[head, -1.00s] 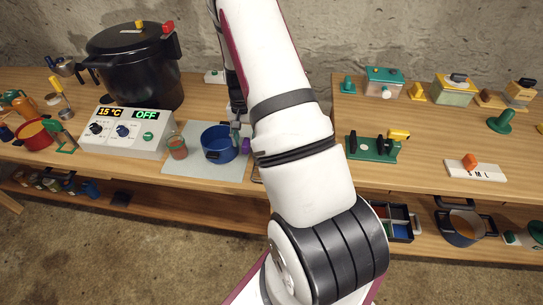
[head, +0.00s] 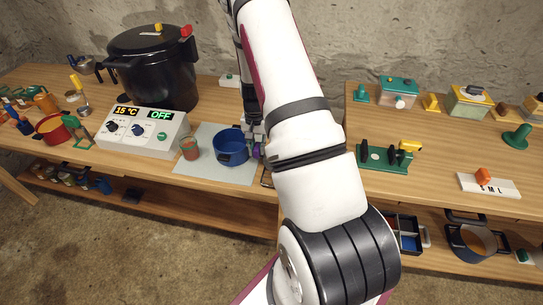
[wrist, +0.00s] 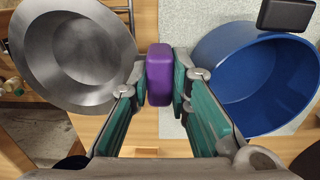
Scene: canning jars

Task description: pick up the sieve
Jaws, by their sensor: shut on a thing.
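My gripper (wrist: 160,80) is shut on a purple block-shaped handle (wrist: 159,72), which I take for the sieve's handle. A grey metal bowl (wrist: 75,50), seemingly the sieve's, lies just left of the handle in the wrist view; I cannot see clearly how they join. In the head view the purple handle (head: 257,151) shows at my gripper (head: 256,138), just right of the blue pot. My arm hides the bowl there.
The blue pot (head: 232,149) stands close beside my gripper on a pale grey mat (head: 205,171); it also fills the right of the wrist view (wrist: 270,85). A glass jar (head: 189,149), control box (head: 142,132) and large black pot (head: 152,75) stand further left.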

